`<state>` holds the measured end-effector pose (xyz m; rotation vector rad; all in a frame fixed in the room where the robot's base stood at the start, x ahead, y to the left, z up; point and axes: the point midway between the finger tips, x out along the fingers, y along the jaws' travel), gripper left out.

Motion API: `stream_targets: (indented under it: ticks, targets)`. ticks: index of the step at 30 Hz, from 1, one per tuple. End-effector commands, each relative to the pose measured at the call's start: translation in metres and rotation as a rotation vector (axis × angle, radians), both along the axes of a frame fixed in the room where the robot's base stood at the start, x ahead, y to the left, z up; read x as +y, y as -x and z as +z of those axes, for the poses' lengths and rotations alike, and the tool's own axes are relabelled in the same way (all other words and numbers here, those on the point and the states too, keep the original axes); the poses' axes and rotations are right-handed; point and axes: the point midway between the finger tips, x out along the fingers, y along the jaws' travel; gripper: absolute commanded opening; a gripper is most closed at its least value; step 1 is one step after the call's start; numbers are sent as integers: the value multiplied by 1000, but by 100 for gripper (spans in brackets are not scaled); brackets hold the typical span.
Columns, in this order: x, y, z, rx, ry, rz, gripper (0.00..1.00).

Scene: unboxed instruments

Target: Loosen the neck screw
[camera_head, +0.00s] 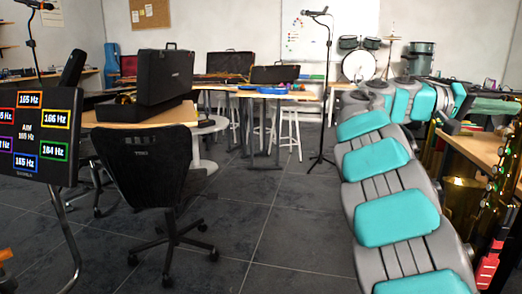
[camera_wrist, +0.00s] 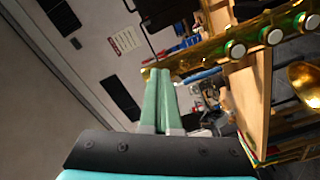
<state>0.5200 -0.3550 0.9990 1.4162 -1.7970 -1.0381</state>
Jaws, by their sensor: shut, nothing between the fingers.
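A brass saxophone (camera_wrist: 262,35) with round white-and-green keys runs diagonally across the upper right of the wrist view. It also shows at the right edge of the head view (camera_head: 507,165), upright beside a wooden table. I cannot make out the neck screw clearly. My gripper (camera_wrist: 157,73) has two long green fingers pressed together with nothing between them. In the wrist view their tips overlap the left end of the brass tube. I cannot tell whether they touch it.
A wooden table (camera_head: 482,148) stands at the right, close to the saxophone. A black office chair (camera_head: 150,160) and a sign with Hz numbers (camera_head: 38,135) are at the left. A microphone stand (camera_head: 326,100) stands further back. The middle floor is clear.

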Motion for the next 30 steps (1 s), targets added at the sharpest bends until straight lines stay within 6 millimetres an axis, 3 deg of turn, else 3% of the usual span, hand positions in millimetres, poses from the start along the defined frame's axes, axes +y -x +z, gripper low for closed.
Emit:
stream_targets:
  ticks: [30]
  targets:
    - [2, 7, 14, -1, 2, 3, 0]
